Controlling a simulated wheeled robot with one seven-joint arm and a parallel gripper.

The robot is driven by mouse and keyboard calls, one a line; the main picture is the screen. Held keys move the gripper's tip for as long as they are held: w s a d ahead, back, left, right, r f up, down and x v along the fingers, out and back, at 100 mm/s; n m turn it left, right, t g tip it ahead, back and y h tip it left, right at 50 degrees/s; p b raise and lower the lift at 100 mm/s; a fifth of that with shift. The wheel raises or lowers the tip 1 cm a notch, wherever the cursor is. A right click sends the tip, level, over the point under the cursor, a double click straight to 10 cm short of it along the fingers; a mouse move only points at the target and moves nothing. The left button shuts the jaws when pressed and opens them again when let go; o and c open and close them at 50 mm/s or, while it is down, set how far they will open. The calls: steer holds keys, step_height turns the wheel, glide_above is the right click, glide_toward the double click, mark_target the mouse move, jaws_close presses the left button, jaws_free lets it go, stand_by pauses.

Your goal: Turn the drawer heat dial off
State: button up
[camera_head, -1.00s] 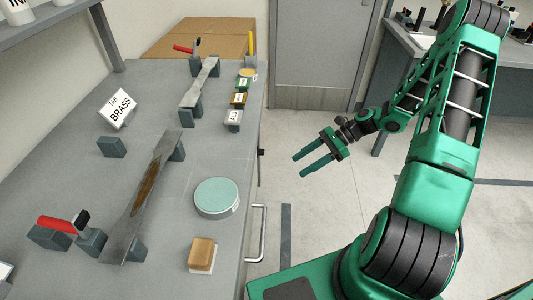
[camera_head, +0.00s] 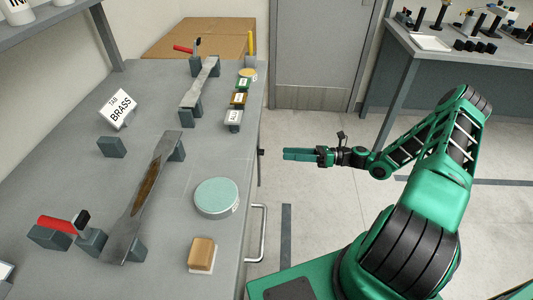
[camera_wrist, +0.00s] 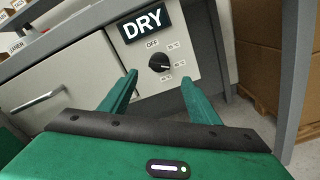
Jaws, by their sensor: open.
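The black round heat dial (camera_wrist: 159,62) is on the pale drawer front under a black DRY sign (camera_wrist: 143,25) in the wrist view. Printed marks ring it, with OFF above and temperatures to the right and below. Its pointer appears turned toward the lower right, away from OFF, but is small. In the head view the dial (camera_head: 261,152) shows edge-on as a dark knob on the bench's right side. My green gripper (camera_head: 286,154) is open and empty, pointing at the dial with a gap between. In the wrist view the dial lies between and beyond my fingertips (camera_wrist: 160,77).
A drawer handle (camera_wrist: 38,101) is left of the dial in the wrist view. A brown cardboard box (camera_wrist: 263,60) and a grey bench leg (camera_wrist: 298,85) stand to the right. The floor beside the bench is clear.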

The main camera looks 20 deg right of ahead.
mark_target(260, 152)
steer(key=x, duration=0.9)
steer(key=shift+a, duration=0.2)
steer(key=shift+d, duration=0.1)
steer(key=c, duration=1.1)
